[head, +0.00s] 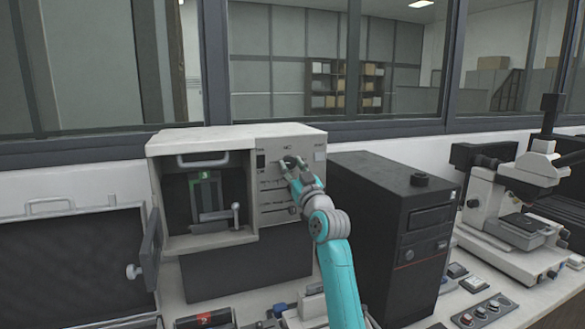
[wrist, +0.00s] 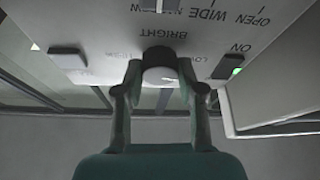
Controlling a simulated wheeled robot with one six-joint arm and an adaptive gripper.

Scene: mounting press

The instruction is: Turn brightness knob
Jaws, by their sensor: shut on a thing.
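The brightness knob (wrist: 158,58) is a round dark knob with a pale face, below the upside-down label BRIGHT on a light panel in the wrist view. My gripper (wrist: 159,75) is shut on it, with one finger on each side. In the head view my gripper (head: 292,164) is at the upper part of the control panel (head: 280,213), on the right of the beige press unit (head: 180,140). There the gripper mostly hides the knob. The knob's exact pointer angle is hard to read.
A switch with a green light (wrist: 236,71) is beside the ON label, and a dark button (wrist: 68,59) is on the other side. A black computer tower (head: 385,225) stands close to the right of my arm. A microscope (head: 520,200) is farther right. An open door (head: 85,260) is at left.

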